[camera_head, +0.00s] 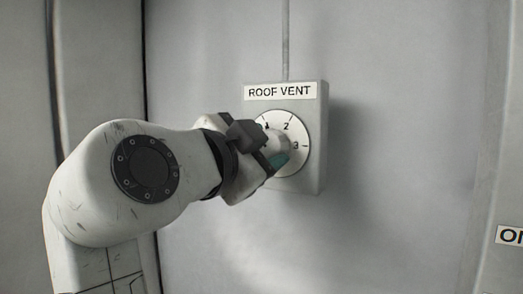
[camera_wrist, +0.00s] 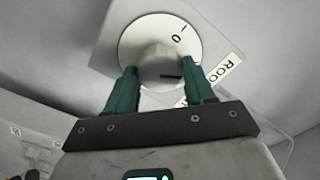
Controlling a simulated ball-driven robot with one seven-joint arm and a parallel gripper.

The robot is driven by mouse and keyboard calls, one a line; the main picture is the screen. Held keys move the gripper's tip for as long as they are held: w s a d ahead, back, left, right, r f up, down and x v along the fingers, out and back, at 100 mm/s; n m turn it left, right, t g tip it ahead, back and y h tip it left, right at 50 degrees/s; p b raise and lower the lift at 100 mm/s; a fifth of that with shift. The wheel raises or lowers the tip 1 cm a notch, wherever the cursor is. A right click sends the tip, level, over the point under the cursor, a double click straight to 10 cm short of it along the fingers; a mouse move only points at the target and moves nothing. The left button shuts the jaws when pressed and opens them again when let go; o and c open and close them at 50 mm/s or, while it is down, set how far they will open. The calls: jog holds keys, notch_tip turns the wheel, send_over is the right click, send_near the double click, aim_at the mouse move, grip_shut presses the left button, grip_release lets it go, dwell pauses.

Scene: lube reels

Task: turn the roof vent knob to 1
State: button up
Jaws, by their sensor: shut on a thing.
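The roof vent knob (camera_head: 279,143) is a pale round knob on a white dial (camera_head: 298,161) marked with numbers. In the head view 2 and 3 are readable, and a mark at upper left is partly covered by my gripper (camera_head: 262,153). In the wrist view my gripper (camera_wrist: 162,84) has its two green fingers on either side of the knob (camera_wrist: 156,62), shut on it. A 0 and a tick show on the dial above the knob. A dark pointer line on the knob points right, toward the right finger; the number there is hidden.
The dial sits on a grey box (camera_head: 315,180) fixed to a grey wall, under a ROOF VENT label (camera_head: 280,91). A thin conduit (camera_head: 285,40) runs up from the box. Another label (camera_head: 510,236) is cut off at the right edge. The wall right of the box is clear.

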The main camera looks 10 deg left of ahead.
jog(key=o, duration=1)
jog(key=shift+o, duration=0.2)
jog(key=b+v, duration=0.1)
jog(key=v, duration=0.9)
jog(key=shift+s, duration=0.35)
jog(key=shift+s+a, duration=0.1)
jog(key=shift+a, duration=0.1)
